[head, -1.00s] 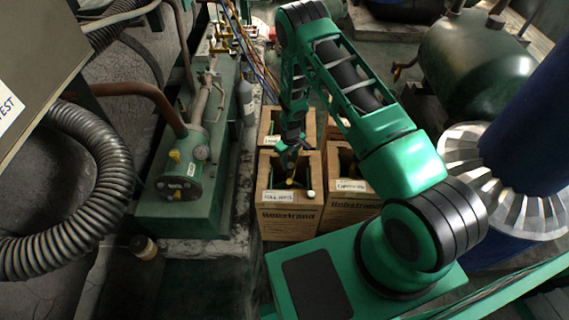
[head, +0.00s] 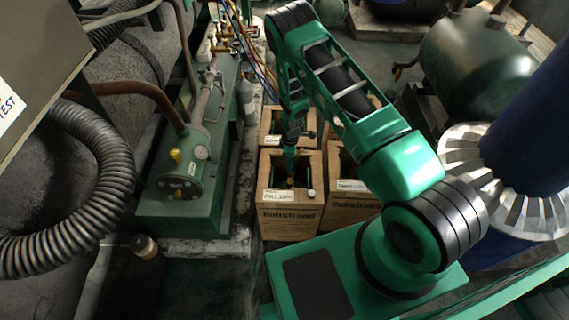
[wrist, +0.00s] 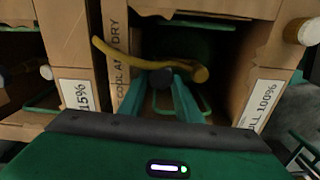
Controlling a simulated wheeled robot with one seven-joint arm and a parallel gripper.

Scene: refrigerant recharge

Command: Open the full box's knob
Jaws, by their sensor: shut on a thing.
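The full box (head: 290,218) is a brown cardboard carton, front left in the head view, with a "FULL 100%" label that also shows in the wrist view (wrist: 264,102). Inside it, the dark round knob (wrist: 162,76) sits between the tips of my gripper (wrist: 161,86) in the wrist view. My gripper is shut on this knob, with its green fingers on either side. In the head view my gripper (head: 289,178) reaches down into the box, and the knob is hidden there.
Another carton (head: 349,208) stands right of the full box, and one more (head: 271,128) stands behind it. A white-capped item (head: 311,193) is at the full box's right edge. Green machinery with a gauge (head: 201,153) stands to the left. The carton walls lie close around my gripper.

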